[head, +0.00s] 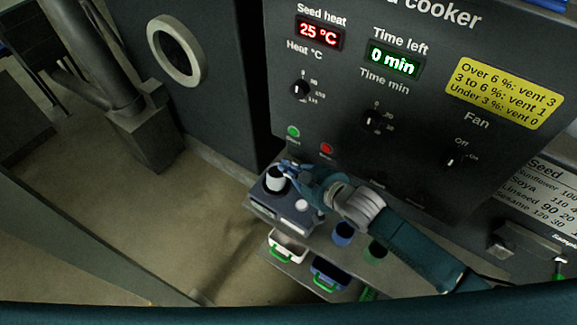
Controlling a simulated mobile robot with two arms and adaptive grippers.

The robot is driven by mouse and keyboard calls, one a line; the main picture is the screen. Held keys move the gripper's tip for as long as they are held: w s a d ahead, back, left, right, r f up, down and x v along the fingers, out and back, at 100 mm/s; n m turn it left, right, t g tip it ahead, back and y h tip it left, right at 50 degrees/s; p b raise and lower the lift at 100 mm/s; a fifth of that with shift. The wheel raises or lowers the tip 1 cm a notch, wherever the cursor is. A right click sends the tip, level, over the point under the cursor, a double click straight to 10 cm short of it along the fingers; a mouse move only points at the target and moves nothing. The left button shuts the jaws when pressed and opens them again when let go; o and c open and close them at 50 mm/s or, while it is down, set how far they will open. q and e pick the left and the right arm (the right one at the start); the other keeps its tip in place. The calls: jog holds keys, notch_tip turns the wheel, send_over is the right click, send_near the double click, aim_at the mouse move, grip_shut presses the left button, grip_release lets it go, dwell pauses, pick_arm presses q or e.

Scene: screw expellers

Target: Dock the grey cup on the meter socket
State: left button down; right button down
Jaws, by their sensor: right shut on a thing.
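The grey cup (275,182), pale with a dark top, is over the left part of the meter (287,211), a low grey box at the shelf's left end. My right gripper (284,170) reaches in from the right and is shut on the cup near its rim. The cup looks about upright. Its lower end hides the socket, so I cannot tell whether it sits in it or is just above. A round white piece (302,205) shows on the meter to the right of the cup. My left gripper is not in view.
A blue cup (343,234) and a green cup (376,251) stand on the shelf, right of the meter. Below are a white bin (287,245) and a blue bin (329,274) with green handles. The dark cooker panel (345,110) rises close behind. Floor lies open at left.

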jog(key=shift+f+b, duration=0.35)
jog(key=shift+f, duration=0.25)
jog(key=c, duration=2.2)
grip_release()
jog(key=p+v, duration=0.2)
jog(key=shift+s+r, duration=0.15)
jog(key=shift+r, duration=0.15)
jog(key=shift+p+v, duration=2.5)
jog(key=shift+v, duration=1.8)
jog(key=shift+d+f, duration=0.1)
jog(key=shift+f, duration=0.1)
